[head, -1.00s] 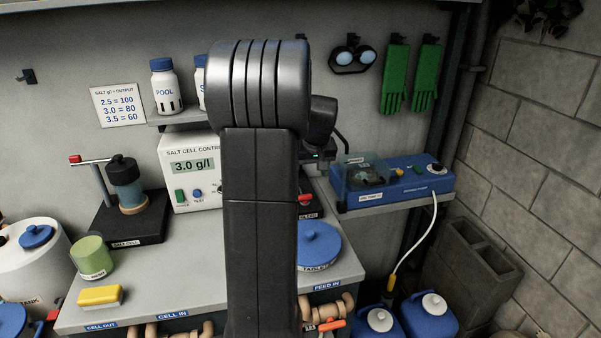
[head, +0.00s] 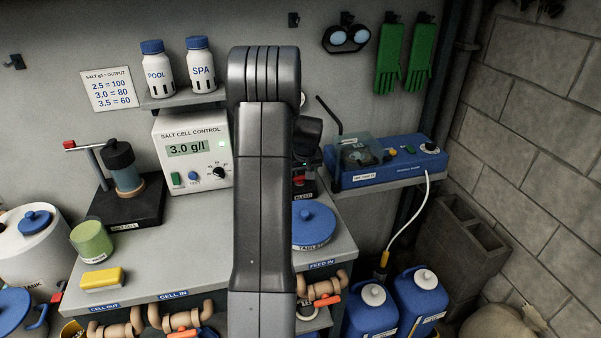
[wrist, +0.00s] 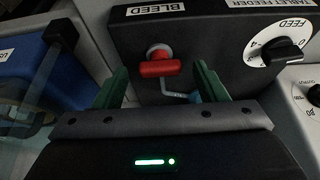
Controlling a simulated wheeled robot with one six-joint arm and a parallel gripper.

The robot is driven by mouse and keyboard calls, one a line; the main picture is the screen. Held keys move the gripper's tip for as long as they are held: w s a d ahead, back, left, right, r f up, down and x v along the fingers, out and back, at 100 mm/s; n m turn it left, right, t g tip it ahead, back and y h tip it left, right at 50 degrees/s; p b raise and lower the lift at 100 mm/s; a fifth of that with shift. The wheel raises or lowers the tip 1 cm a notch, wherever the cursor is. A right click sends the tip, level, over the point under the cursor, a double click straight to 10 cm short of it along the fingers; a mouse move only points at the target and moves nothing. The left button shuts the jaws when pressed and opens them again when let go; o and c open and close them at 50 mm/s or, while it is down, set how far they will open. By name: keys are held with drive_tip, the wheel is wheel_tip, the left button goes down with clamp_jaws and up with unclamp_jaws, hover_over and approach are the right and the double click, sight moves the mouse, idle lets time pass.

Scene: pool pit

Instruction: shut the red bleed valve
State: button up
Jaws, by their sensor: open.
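The red bleed valve (wrist: 160,68) shows in the wrist view, on the front of a dark box (wrist: 215,40) labelled BLEED. Its red handle lies crosswise in that picture, with a thin bent metal spout below it. My gripper (wrist: 162,82) is open. Its two green fingers stand to the left and right of the handle, with gaps on both sides; I cannot tell whether the tips reach its depth. In the head view, my arm hides most of the box, and a bit of red valve (head: 298,180) shows at the arm's right edge. My gripper's fingers are hidden there.
A FEED dial (wrist: 283,50) sits right of the valve on the same box. A blue device (head: 400,167) stands on a shelf to the right. A blue-lidded tablet tub (head: 315,225) is in front. The salt cell controller (head: 190,150) is left of my arm.

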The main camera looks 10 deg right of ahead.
drive_tip(key=shift+f, duration=0.15)
drive_tip(key=c, duration=1)
